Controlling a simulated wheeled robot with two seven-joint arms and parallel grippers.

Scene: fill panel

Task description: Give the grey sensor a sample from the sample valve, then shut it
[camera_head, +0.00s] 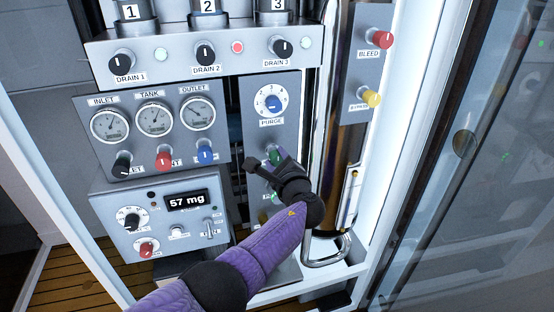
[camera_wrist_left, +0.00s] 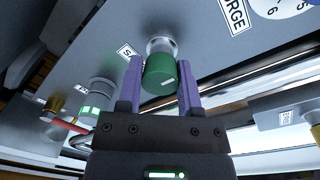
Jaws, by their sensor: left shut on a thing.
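A green valve knob (camera_wrist_left: 160,82) on a silver stem sits on the grey panel below the PURGE dial, beside a label whose visible letters start with "SA". My left gripper (camera_wrist_left: 160,88) is shut on this knob, with one purple finger on each side. In the head view my left gripper (camera_head: 272,170) reaches the panel and partly hides the knob (camera_head: 273,155). A grey cylinder (camera_wrist_left: 99,92) with a green-lit band stands lower on the same panel; I cannot tell whether it is the grey sensor. My right gripper is not in view.
The PURGE dial (camera_head: 271,103) is just above. A display (camera_head: 187,201) reads 57 mg. Three gauges with knobs are at the left. Red BLEED (camera_head: 379,39) and yellow BYPASS (camera_head: 371,98) knobs are at the right, near a tall metal cylinder (camera_head: 343,90). A glass door stands at far right.

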